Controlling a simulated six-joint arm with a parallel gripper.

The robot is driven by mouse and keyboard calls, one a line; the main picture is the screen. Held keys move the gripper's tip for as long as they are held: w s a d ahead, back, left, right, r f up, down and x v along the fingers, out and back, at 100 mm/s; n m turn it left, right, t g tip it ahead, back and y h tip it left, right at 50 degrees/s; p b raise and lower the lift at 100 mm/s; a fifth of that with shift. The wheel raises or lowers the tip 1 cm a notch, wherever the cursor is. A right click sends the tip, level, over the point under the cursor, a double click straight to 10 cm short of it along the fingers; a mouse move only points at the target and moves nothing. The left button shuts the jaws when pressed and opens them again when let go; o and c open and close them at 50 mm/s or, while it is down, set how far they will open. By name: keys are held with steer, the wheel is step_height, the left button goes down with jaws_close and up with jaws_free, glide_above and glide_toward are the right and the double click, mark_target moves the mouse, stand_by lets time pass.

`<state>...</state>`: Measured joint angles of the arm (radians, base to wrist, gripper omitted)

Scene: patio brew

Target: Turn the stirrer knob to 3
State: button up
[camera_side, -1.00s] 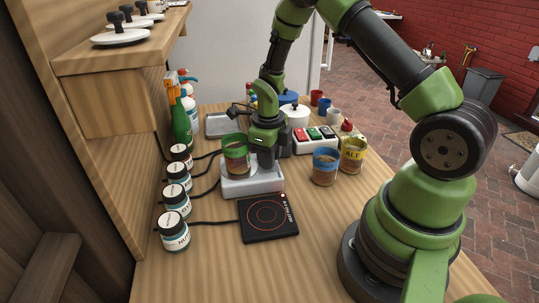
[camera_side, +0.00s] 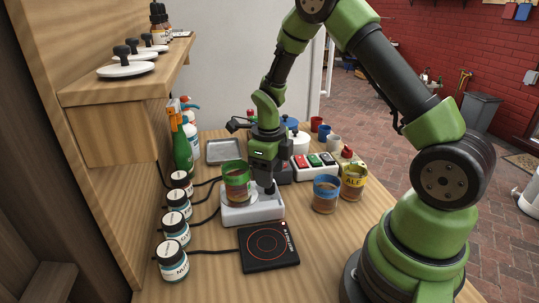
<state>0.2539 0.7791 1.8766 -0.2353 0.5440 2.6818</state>
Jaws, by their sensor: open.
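The stirrer (camera_side: 252,214) is a white box unit on the wooden bench, behind the black hot plate. A beaker with a green band and brown contents (camera_side: 236,183) stands on its left part. My gripper (camera_side: 268,184) points down over the right part of the stirrer, just right of the beaker. It is open, with nothing seen between its fingers. The stirrer knob and its number marks cannot be made out. I cannot tell whether the fingertips touch the stirrer.
The black hot plate (camera_side: 268,247) lies in front. Blue-banded (camera_side: 325,194) and yellow-banded (camera_side: 353,183) beakers stand to the right. A switch box (camera_side: 315,164) is behind them. Several lidded jars (camera_side: 173,260) line the left, near the green bottle (camera_side: 182,150).

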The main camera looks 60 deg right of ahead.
step_height(320, 180, up, 6)
steer(key=shift+a+r, duration=0.15)
steer(key=shift+r, duration=0.05)
